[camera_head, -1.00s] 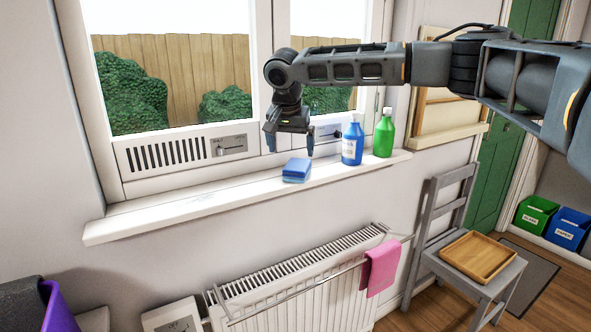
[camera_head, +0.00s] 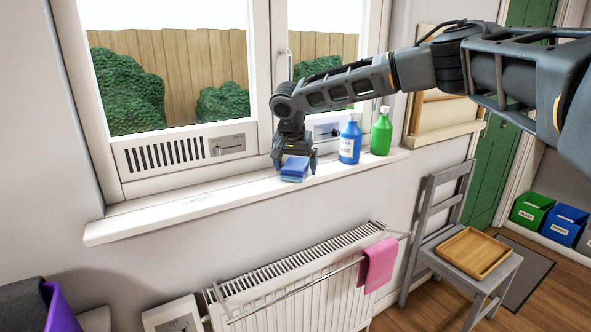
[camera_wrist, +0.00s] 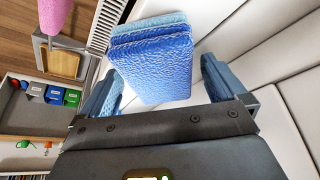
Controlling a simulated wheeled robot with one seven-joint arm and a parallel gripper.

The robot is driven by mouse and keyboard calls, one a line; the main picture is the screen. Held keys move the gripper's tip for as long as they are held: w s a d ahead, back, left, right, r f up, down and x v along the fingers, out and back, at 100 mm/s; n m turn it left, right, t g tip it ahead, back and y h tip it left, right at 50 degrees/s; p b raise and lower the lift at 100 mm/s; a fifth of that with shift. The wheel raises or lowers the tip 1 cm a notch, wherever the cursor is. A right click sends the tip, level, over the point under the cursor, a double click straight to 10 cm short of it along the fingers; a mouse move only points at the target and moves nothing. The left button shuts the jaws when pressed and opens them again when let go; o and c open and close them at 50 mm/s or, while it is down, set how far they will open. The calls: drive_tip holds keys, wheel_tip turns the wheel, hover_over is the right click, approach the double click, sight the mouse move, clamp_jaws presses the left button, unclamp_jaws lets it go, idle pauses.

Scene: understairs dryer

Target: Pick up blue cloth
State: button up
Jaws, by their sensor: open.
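The blue cloth (camera_head: 294,169) is a folded stack on the white windowsill (camera_head: 190,207). In the wrist view the folded blue cloth (camera_wrist: 152,62) shows a lighter blue layer along its far edge. My gripper (camera_head: 294,166) is lowered over the cloth. Its fingers are on either side of the cloth, and in the wrist view my gripper (camera_wrist: 158,82) is open around it. I cannot tell whether the fingers touch the cloth.
A blue bottle (camera_head: 350,140) and a green bottle (camera_head: 381,132) stand on the sill to the right of my gripper. The window is behind. Below are a radiator (camera_head: 300,290) with a pink cloth (camera_head: 378,265) and a chair (camera_head: 455,240) with a wooden tray (camera_head: 474,253).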

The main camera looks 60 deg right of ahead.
sight(296, 164)
drive_tip(key=shift+c, duration=0.4)
drive_tip(key=shift+f, duration=0.1)
drive_tip(key=c, duration=1.1)
drive_tip(key=shift+o, duration=0.2)
drive_tip(key=shift+s+a+r+b, duration=0.2)
drive_tip(key=shift+r+b, duration=0.1)
drive_tip(key=shift+r, duration=0.15)
wheel_tip(296, 164, up, 6)
drive_tip(key=shift+r+b, duration=0.25)
drive_tip(key=shift+b, duration=0.25)
drive_tip(key=s+a+b, duration=0.1)
drive_tip(key=s+a, duration=0.4)
drive_tip(key=s, duration=0.3)
drive_tip(key=s+a+b, duration=0.1)
drive_tip(key=s+a, duration=0.4)
drive_tip(key=s, duration=0.3)
drive_tip(key=shift+s+b, duration=0.35)
